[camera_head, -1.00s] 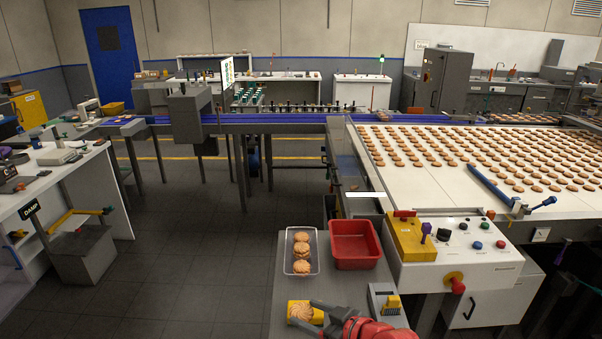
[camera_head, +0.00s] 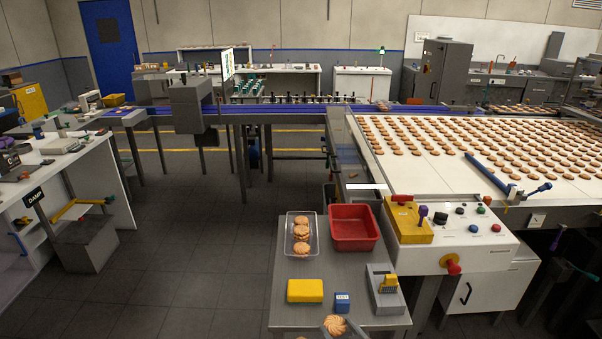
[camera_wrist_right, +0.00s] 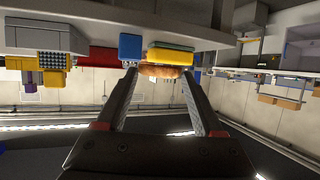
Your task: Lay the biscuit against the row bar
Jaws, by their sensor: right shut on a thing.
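My right gripper (camera_head: 335,327) is at the bottom edge of the head view, shut on a round golden biscuit (camera_head: 335,324). In the right wrist view the biscuit (camera_wrist_right: 161,71) sits between the two fingertips, seen edge-on. A clear tray (camera_head: 289,247) on the grey side table holds more biscuits, some stacked. A blue bar (camera_head: 487,176) lies on the white biscuit belt at the right, far from the gripper; I cannot tell whether it is the row bar. My left gripper is not in view.
On the grey table (camera_head: 290,272) stand a red bin (camera_head: 354,245), a yellow block (camera_head: 305,290), a small blue block (camera_head: 342,302) and a grey device (camera_head: 385,300). A control panel (camera_head: 470,235) borders the table at right.

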